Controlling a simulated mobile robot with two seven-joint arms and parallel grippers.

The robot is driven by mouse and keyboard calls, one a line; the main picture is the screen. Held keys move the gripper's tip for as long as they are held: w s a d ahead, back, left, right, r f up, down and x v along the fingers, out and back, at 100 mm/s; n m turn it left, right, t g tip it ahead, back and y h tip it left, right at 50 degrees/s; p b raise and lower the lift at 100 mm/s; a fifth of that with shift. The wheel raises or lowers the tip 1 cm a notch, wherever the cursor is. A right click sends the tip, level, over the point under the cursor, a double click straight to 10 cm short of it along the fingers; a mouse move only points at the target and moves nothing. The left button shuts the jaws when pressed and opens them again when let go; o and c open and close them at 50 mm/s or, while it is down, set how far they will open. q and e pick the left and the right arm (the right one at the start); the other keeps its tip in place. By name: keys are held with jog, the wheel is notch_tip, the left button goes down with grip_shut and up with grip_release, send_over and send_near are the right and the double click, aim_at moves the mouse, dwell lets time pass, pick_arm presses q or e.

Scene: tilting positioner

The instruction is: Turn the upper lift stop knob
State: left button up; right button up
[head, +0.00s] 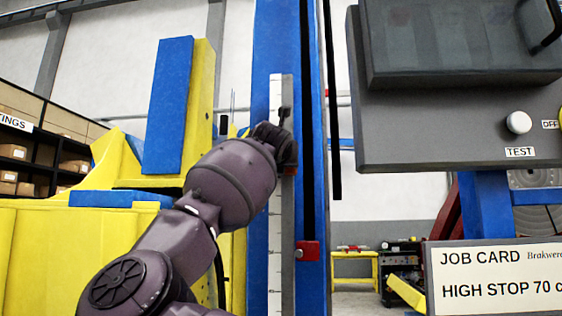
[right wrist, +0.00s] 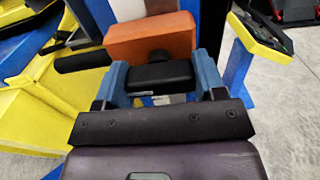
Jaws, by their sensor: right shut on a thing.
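The upper lift stop shows in the right wrist view as an orange block (right wrist: 150,38). In the head view it is mostly hidden behind my gripper. A black knob (right wrist: 160,75) stands out from the block on a short round stub. My right gripper (right wrist: 162,70) has its two blue fingers on either side of the knob and is shut on it. In the head view my right gripper (head: 277,143) is at the white scale strip (head: 275,230) on the blue column (head: 262,50). My left gripper is in neither view.
A red lower stop (head: 307,251) sits further down the column. A grey control box (head: 430,135) with a white TEST knob (head: 518,122) hangs at right, above a job card (head: 500,280). The yellow and blue positioner (head: 60,250) stands at left.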

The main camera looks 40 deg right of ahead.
jog(key=m, duration=0.5)
jog(key=shift+m, duration=0.4)
jog(key=m, duration=1.2)
jog(key=shift+m, duration=0.4)
jog(key=m, duration=0.5)
jog(key=shift+r, duration=0.1)
jog(key=shift+m, duration=0.3)
jog(key=o, duration=0.9)
